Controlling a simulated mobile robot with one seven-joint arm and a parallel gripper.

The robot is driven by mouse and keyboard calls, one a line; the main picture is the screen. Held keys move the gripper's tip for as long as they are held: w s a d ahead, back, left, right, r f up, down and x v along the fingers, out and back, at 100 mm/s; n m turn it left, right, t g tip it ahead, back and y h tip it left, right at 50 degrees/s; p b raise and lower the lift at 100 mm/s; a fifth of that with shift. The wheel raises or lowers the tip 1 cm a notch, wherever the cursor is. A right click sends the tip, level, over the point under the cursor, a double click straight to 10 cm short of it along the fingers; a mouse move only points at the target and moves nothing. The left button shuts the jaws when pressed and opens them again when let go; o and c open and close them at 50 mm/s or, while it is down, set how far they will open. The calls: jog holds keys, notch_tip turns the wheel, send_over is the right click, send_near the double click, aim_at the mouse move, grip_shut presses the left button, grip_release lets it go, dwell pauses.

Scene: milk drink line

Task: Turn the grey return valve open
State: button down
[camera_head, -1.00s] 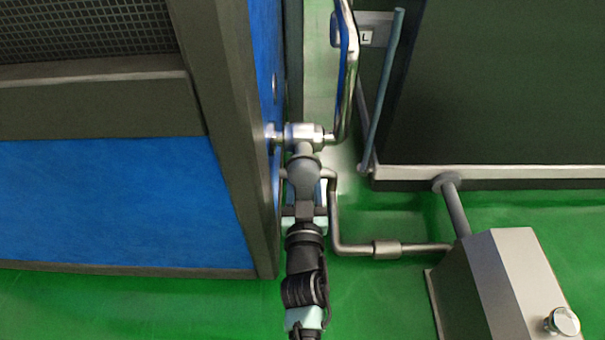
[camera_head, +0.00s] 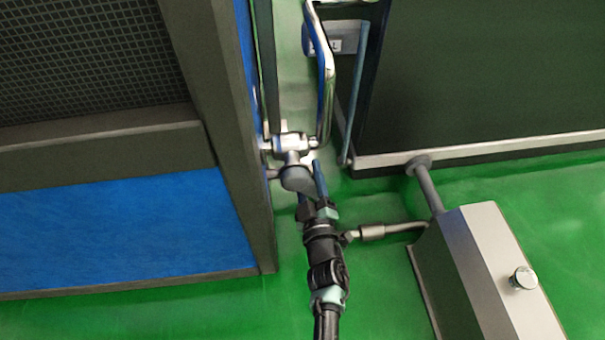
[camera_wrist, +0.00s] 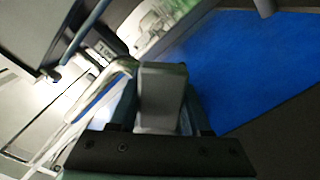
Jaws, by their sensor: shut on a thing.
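The grey return valve (camera_head: 296,178) sits low on the metal pipework beside the blue-panelled cabinet, in the middle of the head view. My gripper (camera_head: 316,212) reaches it from below in the picture, with the arm leaning a little to the right. In the wrist view the valve's grey blocky handle (camera_wrist: 163,88) stands between the two dark fingers of my gripper (camera_wrist: 162,120), which are shut on it. The fingertips and part of the handle are hidden in the head view.
The blue-panelled cabinet (camera_head: 130,245) stands close on the left. A dark green tank (camera_head: 480,80) is at the upper right. A grey slanted box (camera_head: 500,270) with a knob is at the lower right, joined by a pipe (camera_head: 385,231).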

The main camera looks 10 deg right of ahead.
jog(key=shift+d+r+n+p, duration=0.25)
jog(key=shift+r+n, duration=0.35)
jog(key=shift+n, duration=1)
jog(key=shift+d+r+n+p, duration=0.25)
jog(key=shift+r+n, duration=0.35)
jog(key=shift+n, duration=1)
jog(key=shift+d+r+n+p, duration=0.25)
jog(key=shift+r+n, duration=0.35)
jog(key=shift+n, duration=1)
jog(key=shift+c, duration=1.8)
grip_release()
jog(key=shift+s, duration=0.1)
jog(key=s+p, duration=0.4)
jog(key=s, duration=0.8)
jog(key=shift+s, duration=0.4)
